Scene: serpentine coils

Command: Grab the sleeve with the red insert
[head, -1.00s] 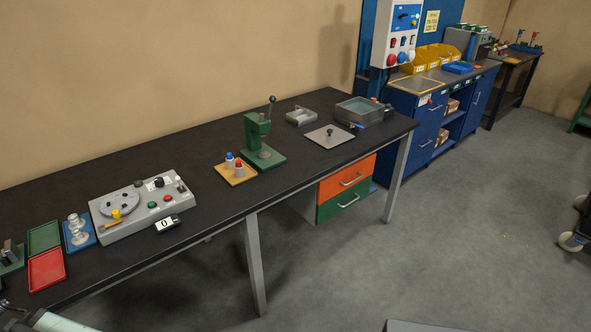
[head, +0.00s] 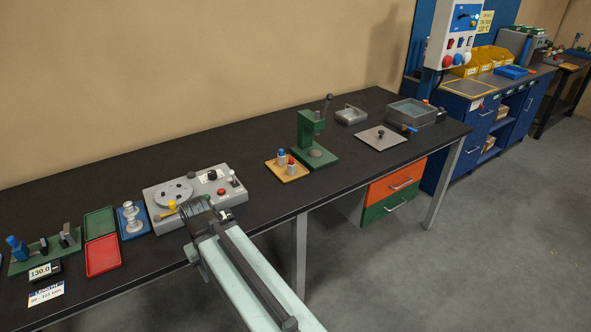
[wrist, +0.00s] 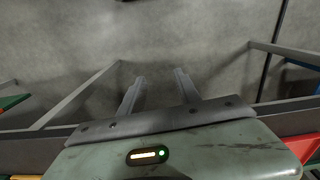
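The sleeve with the red insert (head: 291,168) stands upright on a small orange-yellow tray (head: 298,178) on the black bench in the head view. A similar sleeve with a blue insert (head: 281,158) stands beside it on the same tray. My gripper (head: 194,207) is over the front of the grey control box, left of the tray and apart from both sleeves. In the wrist view my gripper (wrist: 158,92) has its two fingers spread with nothing between them. Neither sleeve can be made out in the wrist view.
A green press (head: 313,148) stands just behind and right of the tray. The grey control box (head: 158,194) is to its left, with red (head: 103,259) and green (head: 99,222) trays further left. A flat grey plate (head: 381,138) lies right. The bench top before the press is clear.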

